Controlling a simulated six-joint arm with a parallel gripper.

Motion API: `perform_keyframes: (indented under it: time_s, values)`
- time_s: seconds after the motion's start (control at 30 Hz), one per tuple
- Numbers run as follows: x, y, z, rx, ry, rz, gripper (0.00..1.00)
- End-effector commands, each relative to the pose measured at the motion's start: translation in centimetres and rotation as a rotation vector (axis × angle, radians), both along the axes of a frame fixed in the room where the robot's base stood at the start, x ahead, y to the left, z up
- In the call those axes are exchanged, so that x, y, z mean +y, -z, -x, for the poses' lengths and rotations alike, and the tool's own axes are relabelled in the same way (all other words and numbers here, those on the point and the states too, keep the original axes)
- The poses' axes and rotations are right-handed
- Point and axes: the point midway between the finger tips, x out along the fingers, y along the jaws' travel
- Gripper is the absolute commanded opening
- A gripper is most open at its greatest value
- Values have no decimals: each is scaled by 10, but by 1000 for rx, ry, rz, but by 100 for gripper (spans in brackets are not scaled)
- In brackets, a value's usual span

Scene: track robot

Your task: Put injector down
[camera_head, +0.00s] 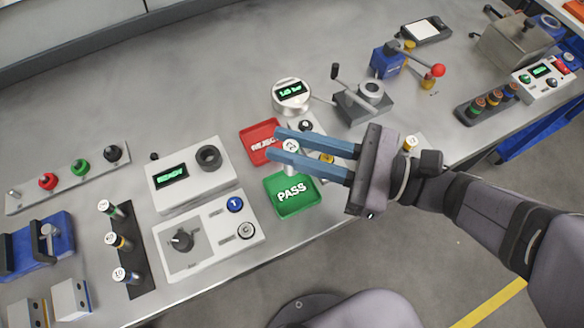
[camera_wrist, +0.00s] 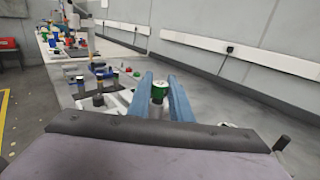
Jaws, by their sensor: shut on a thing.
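My gripper (camera_head: 282,152) reaches in from the right, and its blue fingers are shut on an injector (camera_head: 291,146) with a white top. In the wrist view, this injector (camera_wrist: 159,92) shows a green band and stands upright between the fingers. It is over or beside the green PASS tray (camera_head: 290,210) and the red REJECT tray (camera_head: 262,131); its lower end is hidden, so I cannot tell its height above the bench. The PASS tray looks empty; the gripper hides part of the REJECT tray.
A black rack (camera_head: 141,289) with several injectors stands at the left. A white tester with a green display (camera_head: 190,165) and a knob panel (camera_head: 185,262) sit beside the PASS tray. A dial gauge (camera_head: 291,94) and a lever press (camera_head: 362,107) stand behind. The bench's back left is clear.

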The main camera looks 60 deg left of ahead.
Motion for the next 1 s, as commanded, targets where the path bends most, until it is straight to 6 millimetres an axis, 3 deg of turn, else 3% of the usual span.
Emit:
perform_keyframes:
  time_s: [0.17,0.53,0.87,1.0]
  values:
    - [1,1,1,2,3,-1,0]
    - [1,52,1,4,3,2,0]
    - [1,64,1,1,2,0,0]
    - [1,80,1,4,2,2,0]
